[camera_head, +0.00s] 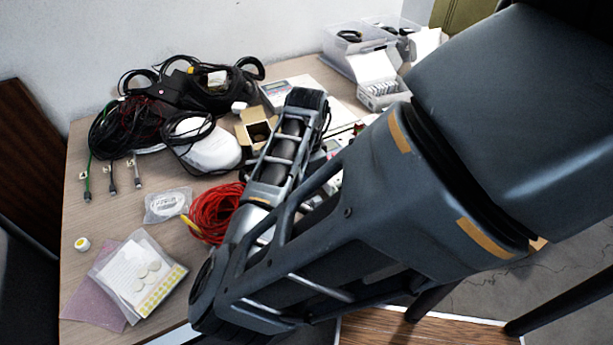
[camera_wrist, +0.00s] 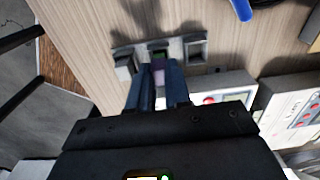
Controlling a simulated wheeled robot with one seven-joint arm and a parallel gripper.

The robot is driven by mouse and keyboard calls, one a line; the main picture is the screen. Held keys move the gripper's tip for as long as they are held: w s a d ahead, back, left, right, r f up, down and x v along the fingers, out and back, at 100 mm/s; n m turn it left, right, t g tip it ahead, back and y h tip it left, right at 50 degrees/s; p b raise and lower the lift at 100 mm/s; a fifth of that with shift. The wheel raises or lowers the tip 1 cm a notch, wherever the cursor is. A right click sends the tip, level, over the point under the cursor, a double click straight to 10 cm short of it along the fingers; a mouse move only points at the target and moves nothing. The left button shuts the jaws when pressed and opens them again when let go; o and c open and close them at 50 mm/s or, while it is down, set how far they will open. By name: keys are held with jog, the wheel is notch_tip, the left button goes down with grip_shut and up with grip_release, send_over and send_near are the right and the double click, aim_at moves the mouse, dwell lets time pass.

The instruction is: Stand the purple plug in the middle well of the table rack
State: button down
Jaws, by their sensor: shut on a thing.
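In the wrist view the grey table rack (camera_wrist: 176,46) lies on the wood-grain table with its wells in a row. A pale block shows at its left well, the middle well (camera_wrist: 158,54) looks dark with some green, and the right well (camera_wrist: 196,49) looks empty. My gripper (camera_wrist: 159,75) is shut on the purple plug (camera_wrist: 158,73), which shows as a small pale purple patch between the fingers. The plug is just in front of the middle well in this view; its height above the well cannot be told. In the head view my arm hides the gripper, plug and rack.
White instrument boxes (camera_wrist: 228,85) with red buttons stand close to the right of my gripper. A blue-handled tool (camera_wrist: 242,10) lies beyond. In the head view, a red cable coil (camera_head: 214,214), a white device (camera_head: 206,148) and black cables (camera_head: 128,127) crowd the table.

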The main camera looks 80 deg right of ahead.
jog(key=shift+f, duration=0.6)
dwell(1.3)
jog(key=c, duration=0.8)
grip_release()
jog(key=shift+r, duration=0.1)
jog(key=shift+r+p, duration=2.1)
jog(key=shift+r, duration=1.35)
